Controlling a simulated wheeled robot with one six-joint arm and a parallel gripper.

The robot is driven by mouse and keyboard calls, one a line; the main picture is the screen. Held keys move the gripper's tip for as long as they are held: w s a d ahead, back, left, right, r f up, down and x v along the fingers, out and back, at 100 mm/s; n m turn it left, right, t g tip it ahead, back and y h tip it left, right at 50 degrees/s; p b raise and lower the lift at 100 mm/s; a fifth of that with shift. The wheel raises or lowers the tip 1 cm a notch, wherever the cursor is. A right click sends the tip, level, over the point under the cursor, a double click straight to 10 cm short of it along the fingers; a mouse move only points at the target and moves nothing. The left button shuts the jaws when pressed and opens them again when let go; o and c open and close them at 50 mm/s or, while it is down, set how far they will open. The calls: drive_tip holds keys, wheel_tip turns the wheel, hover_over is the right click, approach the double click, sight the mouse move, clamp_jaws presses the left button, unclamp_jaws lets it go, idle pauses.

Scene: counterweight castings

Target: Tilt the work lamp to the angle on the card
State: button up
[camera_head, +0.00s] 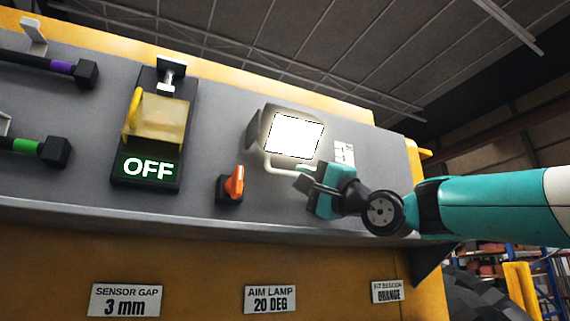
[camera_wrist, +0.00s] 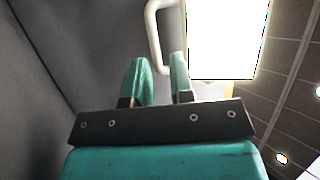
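The work lamp (camera_head: 294,136) is lit and mounted on the grey panel, with a pale bar handle (camera_head: 286,170) along its lower edge. The card (camera_head: 270,299) below the panel reads "AIM LAMP 20 DEG". My gripper (camera_head: 308,178) is at the lamp's lower right, close to the handle. In the wrist view, the bright lamp face (camera_wrist: 228,38) fills the upper right and the handle (camera_wrist: 154,32) runs down toward the gap between my fingertips (camera_wrist: 157,66). The fingers are apart. I cannot tell whether they touch the handle.
An orange rotary switch (camera_head: 234,184) sits left of the lamp. Further left are a yellow cover (camera_head: 158,118) above an "OFF" display (camera_head: 148,168), and bars with purple (camera_head: 61,67) and green (camera_head: 25,146) bands. A small white scale plate (camera_head: 343,153) is right of the lamp.

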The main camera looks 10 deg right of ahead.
sight(286, 173)
drive_tip(key=p+x, duration=0.3)
drive_tip(key=x, duration=0.3)
drive_tip(key=shift+w+a+f, duration=0.1)
drive_tip(key=shift+w+f, duration=0.05)
drive_tip(key=shift+c, duration=0.5)
clamp_jaws()
